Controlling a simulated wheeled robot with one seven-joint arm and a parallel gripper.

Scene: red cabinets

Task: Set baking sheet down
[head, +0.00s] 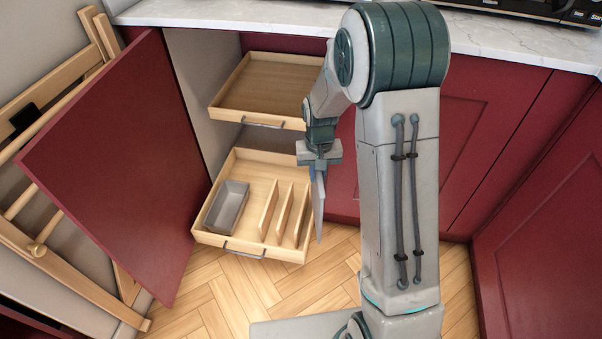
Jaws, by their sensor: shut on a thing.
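My gripper (319,166) points down in front of the open red cabinet and is shut on a thin grey baking sheet (319,208). The sheet hangs on edge, nearly upright, just right of the lower wooden drawer (212,240). It overlaps the drawer's right side in the picture; I cannot tell whether it touches it. The lower drawer is pulled out and has several upright wooden dividers (270,211) in its right part. A grey loaf pan (227,206) sits in its left part. The fingertips are small and partly hidden by the sheet.
An upper wooden drawer (270,85), pulled out and empty, is above the lower one. The red cabinet door (120,165) stands open at left, near a folded wooden rack (38,250). A marble counter (240,15) runs above. The wooden floor (285,290) in front is partly clear.

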